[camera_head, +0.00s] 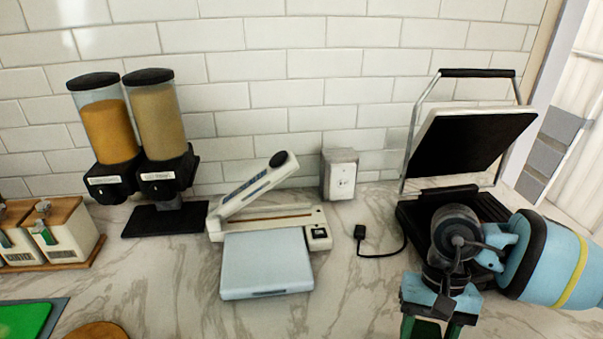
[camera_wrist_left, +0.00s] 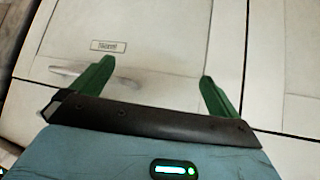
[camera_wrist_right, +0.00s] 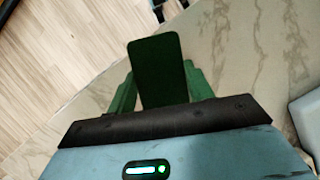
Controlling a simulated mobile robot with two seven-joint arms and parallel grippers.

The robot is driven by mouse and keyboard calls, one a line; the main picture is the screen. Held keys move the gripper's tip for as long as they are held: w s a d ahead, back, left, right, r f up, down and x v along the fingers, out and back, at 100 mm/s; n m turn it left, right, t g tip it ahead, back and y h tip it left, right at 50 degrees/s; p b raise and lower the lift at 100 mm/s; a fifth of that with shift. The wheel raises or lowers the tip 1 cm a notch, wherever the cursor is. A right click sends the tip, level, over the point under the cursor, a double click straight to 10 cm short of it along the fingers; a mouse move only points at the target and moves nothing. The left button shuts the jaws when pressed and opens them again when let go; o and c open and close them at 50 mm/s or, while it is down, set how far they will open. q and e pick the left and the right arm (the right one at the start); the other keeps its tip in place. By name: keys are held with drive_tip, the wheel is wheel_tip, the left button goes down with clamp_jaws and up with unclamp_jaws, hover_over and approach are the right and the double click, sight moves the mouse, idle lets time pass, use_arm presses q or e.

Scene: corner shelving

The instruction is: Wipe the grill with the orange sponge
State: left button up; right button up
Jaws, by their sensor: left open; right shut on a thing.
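The grill (camera_head: 405,215) stands at the right of the counter with its lid (camera_head: 470,140) raised. My right arm stands in front of its lower plate and hides much of it. My right gripper (camera_wrist_right: 160,78) is shut on a flat, dark green-faced pad (camera_wrist_right: 158,60), which I take to be the sponge; no orange shows on it. In the head view this gripper (camera_head: 438,332) is at the bottom edge, in front of the grill. My left gripper (camera_wrist_left: 157,72) is open and empty, facing pale cabinet fronts; it is not in the head view.
A heat sealer (camera_head: 270,220) with a pale tray stands mid-counter, left of the grill. A plug and black cord (camera_head: 362,240) lie between them. Two dispensers (camera_head: 150,165), a wooden condiment holder (camera_head: 60,262) and a green board (camera_head: 22,320) are at the left.

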drive_tip(key=shift+w+d+r+n+h, duration=0.25)
drive_tip(key=shift+w+n+h, duration=0.1)
drive_tip(key=shift+w+n, duration=0.35)
drive_tip(key=shift+w+d+r+n+h, duration=0.15)
drive_tip(key=shift+w+d+n+h, duration=0.15)
drive_tip(key=shift+w+n, duration=0.35)
